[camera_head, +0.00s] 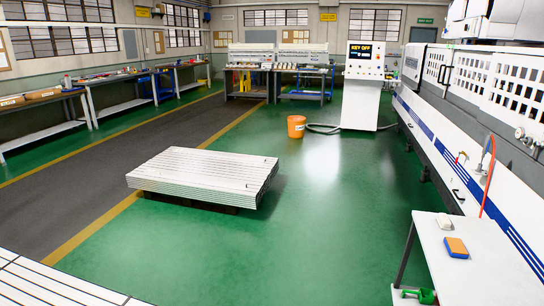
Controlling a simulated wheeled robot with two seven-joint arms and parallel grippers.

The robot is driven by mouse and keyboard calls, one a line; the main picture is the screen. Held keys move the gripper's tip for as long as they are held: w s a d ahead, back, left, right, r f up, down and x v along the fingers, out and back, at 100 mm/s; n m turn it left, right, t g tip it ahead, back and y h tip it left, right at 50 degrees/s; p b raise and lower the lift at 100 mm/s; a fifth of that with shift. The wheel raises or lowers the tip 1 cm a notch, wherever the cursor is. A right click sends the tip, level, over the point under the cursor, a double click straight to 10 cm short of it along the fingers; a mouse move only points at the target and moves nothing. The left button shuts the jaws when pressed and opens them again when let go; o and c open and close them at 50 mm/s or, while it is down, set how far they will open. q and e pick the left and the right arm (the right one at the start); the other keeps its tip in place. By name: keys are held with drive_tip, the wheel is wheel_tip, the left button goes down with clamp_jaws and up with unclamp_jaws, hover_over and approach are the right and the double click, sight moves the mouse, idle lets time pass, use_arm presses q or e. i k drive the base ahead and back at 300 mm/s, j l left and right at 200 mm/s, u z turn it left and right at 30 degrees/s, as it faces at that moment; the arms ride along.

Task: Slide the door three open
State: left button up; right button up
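A long white and blue machine (455,150) runs along the right side. Its upper front has several white door panels with rows of square windows, and one such panel (470,75) shows at the middle of the row. A dark handle (445,75) stands near the edge between two panels. The panels look closed, but I cannot read any door number, so I cannot tell which is door three. The nearest panel is cut off by the right edge of the view. Neither of my grippers is in view.
A small white table (470,262) with an orange and blue block (456,248) stands before the machine at right. A control console (362,90) reads "KEY OFF". An orange bucket (296,127) and a pallet of white profiles (205,172) stand on green floor. Floor between pallet and machine is clear.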

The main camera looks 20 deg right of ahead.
sight(512, 127)
drive_tip(key=i+z, duration=0.8)
drive_tip(key=i+j+z, duration=0.1)
drive_tip(key=i+z, duration=0.15)
drive_tip(key=z, duration=0.2)
drive_tip(key=i+j+z, duration=0.25)
drive_tip(key=z, duration=0.15)
